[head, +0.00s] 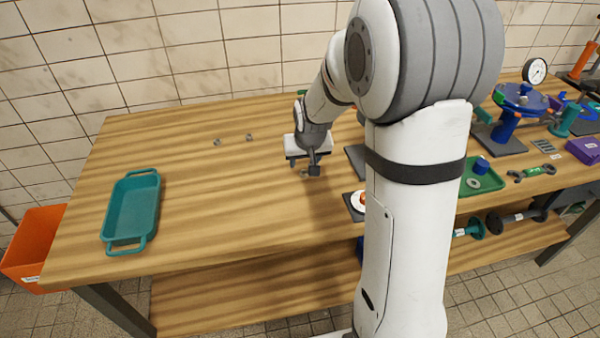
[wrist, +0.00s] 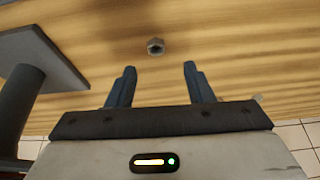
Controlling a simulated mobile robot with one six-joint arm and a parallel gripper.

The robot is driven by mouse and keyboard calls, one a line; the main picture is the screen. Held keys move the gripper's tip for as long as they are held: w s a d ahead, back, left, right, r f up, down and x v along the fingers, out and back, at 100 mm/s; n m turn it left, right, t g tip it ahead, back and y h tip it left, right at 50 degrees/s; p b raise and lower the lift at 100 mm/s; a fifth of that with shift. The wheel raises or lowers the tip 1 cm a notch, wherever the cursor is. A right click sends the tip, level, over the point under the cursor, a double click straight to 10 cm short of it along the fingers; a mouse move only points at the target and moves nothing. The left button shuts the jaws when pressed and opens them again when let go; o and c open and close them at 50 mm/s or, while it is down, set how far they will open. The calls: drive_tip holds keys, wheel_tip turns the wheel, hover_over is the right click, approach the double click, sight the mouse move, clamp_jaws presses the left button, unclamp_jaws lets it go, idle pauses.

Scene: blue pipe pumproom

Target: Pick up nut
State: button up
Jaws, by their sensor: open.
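A small grey hex nut (wrist: 156,46) lies flat on the wooden table in the wrist view. It is just beyond the fingertips of my gripper (wrist: 160,66), roughly centred between them and not touched. My gripper is open and empty, with its two dark blue fingers apart. In the head view my gripper (head: 305,168) hangs low over the middle of the table. Two small grey nuts, a left one (head: 217,142) and a right one (head: 249,137), lie farther left on the table there.
In the wrist view a dark grey plate with a post (wrist: 50,65) stands left of my gripper. In the head view a teal tray (head: 106,222) sits on the table at left. A green tray (head: 497,183) and a blue valve (head: 520,98) are at right. The table's left middle is mostly clear.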

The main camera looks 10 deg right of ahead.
sight(305, 169)
drive_tip(key=x, duration=0.6)
drive_tip(key=shift+s+d+p, duration=0.2)
drive_tip(key=shift+d+p, duration=0.05)
drive_tip(key=shift+p, duration=0.15)
drive_tip(key=shift+c, duration=0.6)
clamp_jaws()
